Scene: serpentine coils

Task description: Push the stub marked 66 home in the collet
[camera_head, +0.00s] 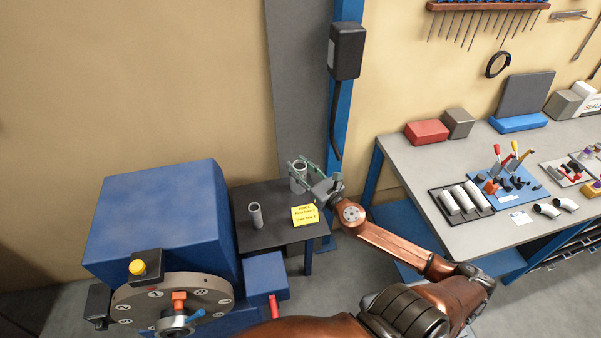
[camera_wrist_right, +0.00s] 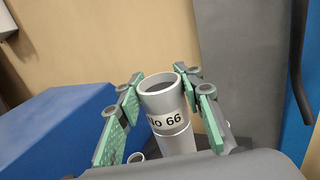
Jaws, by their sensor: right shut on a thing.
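The stub marked 66 (camera_wrist_right: 163,103) is a light grey hollow tube, its "No 66" label facing the right wrist camera. My right gripper (camera_wrist_right: 160,84) has its green-padded fingers on either side of the stub and is shut on it. A seam or step shows below the label; I cannot tell whether the lower part is the same tube. In the head view the stub (camera_head: 298,181) is upright at the back of a small dark table (camera_head: 275,238), with my right gripper (camera_head: 299,167) at its upper part. I cannot make out the collet for certain. My left gripper is out of view.
A second grey tube (camera_head: 255,215) and a yellow note (camera_head: 304,215) are on the dark table. A blue machine (camera_head: 160,215) with a numbered disc (camera_head: 215,291) stands left. A grey workbench (camera_head: 405,158) with trays and parts stands right. A blue post (camera_head: 345,95) rises behind.

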